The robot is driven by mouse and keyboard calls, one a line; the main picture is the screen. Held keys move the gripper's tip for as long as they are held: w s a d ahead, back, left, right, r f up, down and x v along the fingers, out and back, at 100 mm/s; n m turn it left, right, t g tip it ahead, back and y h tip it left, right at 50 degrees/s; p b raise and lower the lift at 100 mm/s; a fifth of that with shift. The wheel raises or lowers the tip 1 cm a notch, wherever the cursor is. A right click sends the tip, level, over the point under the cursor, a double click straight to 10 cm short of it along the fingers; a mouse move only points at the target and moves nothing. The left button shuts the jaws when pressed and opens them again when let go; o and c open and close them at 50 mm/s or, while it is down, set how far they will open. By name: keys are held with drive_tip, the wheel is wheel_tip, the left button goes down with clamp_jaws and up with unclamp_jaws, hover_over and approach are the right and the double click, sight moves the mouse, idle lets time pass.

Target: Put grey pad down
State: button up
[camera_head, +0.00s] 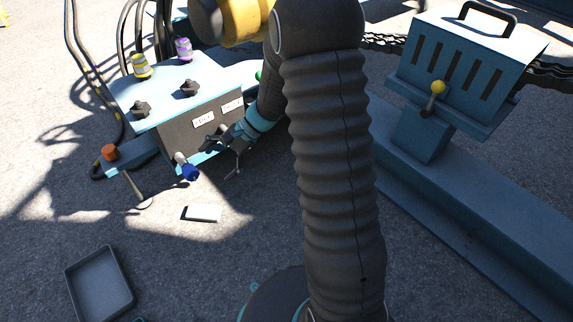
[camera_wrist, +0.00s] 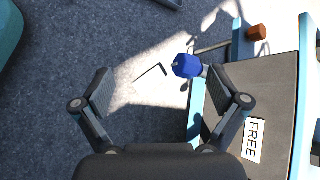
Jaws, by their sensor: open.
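A pale flat pad (camera_head: 204,213), bright in the sun, lies on the ground in front of the control box in the head view. It looks more white than grey. My gripper (camera_head: 212,146) is by the front of the box, above the ground and apart from the pad. In the wrist view my gripper (camera_wrist: 161,90) is open with nothing between its fingers. Sunlit ground and a thin dark bent line show beyond them; I cannot tell whether that line is the pad's edge.
The control box (camera_head: 170,140) has a blue-knobbed lever (camera_head: 188,172) close to my gripper; the blue knob (camera_wrist: 186,66) also shows beside the right finger. A dark tray (camera_head: 99,285) lies at lower left. A blue beam (camera_head: 470,205) runs along the right.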

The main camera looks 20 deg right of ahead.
drive_tip(key=s+d+r+n+t+h, duration=0.2)
drive_tip(key=s+d+r+n+h, duration=0.3)
drive_tip(key=s+r, duration=0.5)
drive_tip(key=s+d+r+n+t+h, duration=0.3)
drive_tip(key=s+r, duration=0.7)
drive_tip(key=s, duration=0.4)
drive_tip(key=shift+s+d+n+h, duration=0.25)
drive_tip(key=shift+d+n+h, duration=0.65)
drive_tip(key=shift+n, duration=0.3)
